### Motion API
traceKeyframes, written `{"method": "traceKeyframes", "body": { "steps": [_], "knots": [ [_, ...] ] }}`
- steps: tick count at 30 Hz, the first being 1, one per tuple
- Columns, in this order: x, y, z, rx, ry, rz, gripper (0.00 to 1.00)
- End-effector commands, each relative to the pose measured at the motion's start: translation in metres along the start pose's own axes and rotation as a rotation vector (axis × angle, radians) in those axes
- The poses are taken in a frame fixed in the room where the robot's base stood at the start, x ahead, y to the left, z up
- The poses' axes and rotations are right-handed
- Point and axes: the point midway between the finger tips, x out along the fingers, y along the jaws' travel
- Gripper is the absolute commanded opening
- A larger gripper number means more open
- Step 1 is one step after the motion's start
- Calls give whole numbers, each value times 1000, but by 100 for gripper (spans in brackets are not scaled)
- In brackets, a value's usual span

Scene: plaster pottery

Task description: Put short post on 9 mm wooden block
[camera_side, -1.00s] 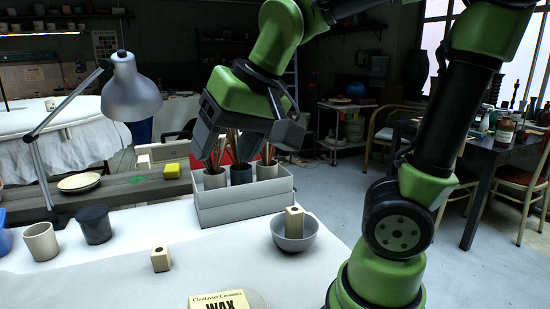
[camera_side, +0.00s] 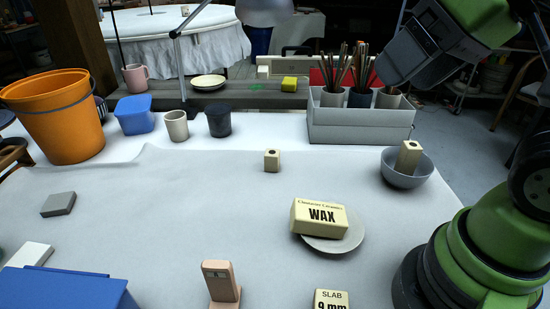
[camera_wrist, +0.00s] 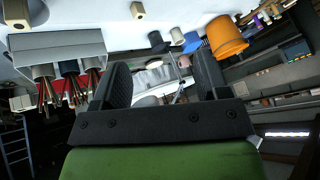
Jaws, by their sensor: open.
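A short cream post (camera_side: 272,160) with a dark hole in its top stands upright on the white table in the side view. It seems to be the small cream block at the top of the wrist view (camera_wrist: 137,10). A taller cream post (camera_side: 409,156) leans in a grey bowl (camera_side: 405,178). A wooden block marked "SLAB 9 mm" (camera_side: 331,300) is at the bottom edge, partly cut off. My gripper (camera_side: 396,70) is high at the upper right, away from both. The wrist view shows its fingers (camera_wrist: 163,82) apart with nothing held between them.
A WAX block (camera_side: 320,218) lies on a plate (camera_side: 332,243) between the short post and the slab block. A peach stand (camera_side: 221,283) and a blue box (camera_side: 70,288) are in front. A grey crate (camera_side: 361,124) with brush pots stands behind.

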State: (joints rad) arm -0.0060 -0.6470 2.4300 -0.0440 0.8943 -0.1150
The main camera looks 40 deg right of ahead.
Motion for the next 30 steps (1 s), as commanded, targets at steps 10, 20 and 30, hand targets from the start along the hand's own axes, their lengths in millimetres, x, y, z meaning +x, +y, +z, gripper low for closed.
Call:
{"method": "traceKeyframes", "body": {
  "steps": [10,20,30],
  "knots": [
    [77,7,-92,-861,-209,135,68],
    [210,26,-134,-1755,-496,98,68],
    [318,48,-120,-2398,-720,-60,68]
  ]
}}
